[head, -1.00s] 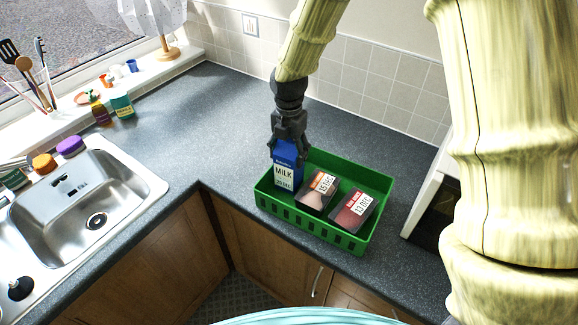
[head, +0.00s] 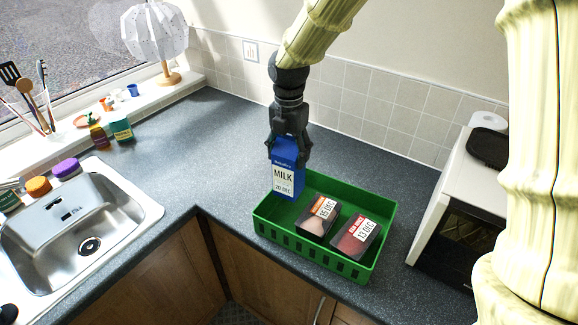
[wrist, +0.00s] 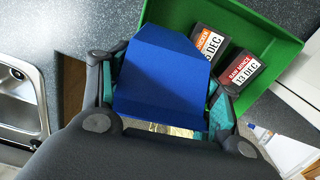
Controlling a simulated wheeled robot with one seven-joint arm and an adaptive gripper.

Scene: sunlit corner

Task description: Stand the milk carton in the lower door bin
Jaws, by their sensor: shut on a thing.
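The milk carton (head: 287,172) is blue with a white label reading MILK and 20 DEC. My gripper (head: 290,148) is shut on its top and holds it upright over the left end of the green crate (head: 376,262). Its lower end appears near the crate's rim level. In the wrist view the blue carton top (wrist: 165,75) sits between the two fingers. No fridge door or door bin shows in these views.
Two dark packs stay in the crate, one labelled 15 DEC (head: 317,216) and a mince pack labelled 13 DEC (head: 355,240). A microwave (head: 440,217) stands at the right. The sink (head: 80,225) is at the left. Counter behind the crate is clear.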

